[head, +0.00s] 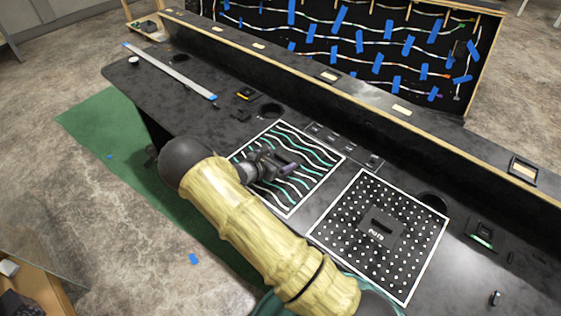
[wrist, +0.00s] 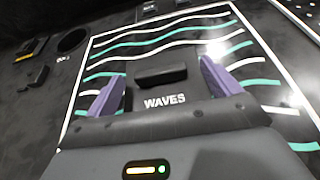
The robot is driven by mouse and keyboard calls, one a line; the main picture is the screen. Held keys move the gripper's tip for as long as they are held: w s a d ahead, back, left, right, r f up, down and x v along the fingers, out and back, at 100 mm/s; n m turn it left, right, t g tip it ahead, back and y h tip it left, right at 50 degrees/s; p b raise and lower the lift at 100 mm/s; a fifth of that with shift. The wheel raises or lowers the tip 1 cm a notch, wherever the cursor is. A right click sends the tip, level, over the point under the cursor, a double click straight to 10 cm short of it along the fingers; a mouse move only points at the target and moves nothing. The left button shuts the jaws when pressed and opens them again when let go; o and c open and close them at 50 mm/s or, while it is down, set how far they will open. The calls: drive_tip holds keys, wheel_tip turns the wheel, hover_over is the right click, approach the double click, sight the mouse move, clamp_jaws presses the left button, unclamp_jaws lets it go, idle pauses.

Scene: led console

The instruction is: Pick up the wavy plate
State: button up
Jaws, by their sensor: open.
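The wavy plate (head: 312,158) is a black square panel with a white border and white and green wavy lines. It lies on the black console, left of the dotted plate. In the wrist view the wavy plate (wrist: 205,38) shows a raised black handle (wrist: 161,75) above the word WAVES. My gripper (head: 285,165) is over the middle of the plate. In the wrist view my gripper (wrist: 163,88) has its two purple fingers apart, one to each side of the handle. Nothing is held. Whether the fingertips touch the plate cannot be told. In the head view my gripper hides the handle.
The dotted plate (head: 343,231) with a raised handle lies right of the wavy plate. A long metal strip (head: 170,71) lies on the console's left part. A raised ledge (head: 330,76) runs along the back, before an upright panel with blue tape.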

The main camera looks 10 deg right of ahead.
sight(280, 163)
drive_tip(key=shift+w+d+f, duration=0.25)
drive_tip(key=shift+w+d, duration=0.15)
drive_tip(key=shift+d, duration=0.1)
drive_tip(key=shift+c, duration=0.2)
drive_tip(key=shift+r, duration=0.1)
drive_tip(key=c, duration=1.5)
drive_tip(key=shift+c, duration=0.2)
wheel_tip(280, 163, up, 10)
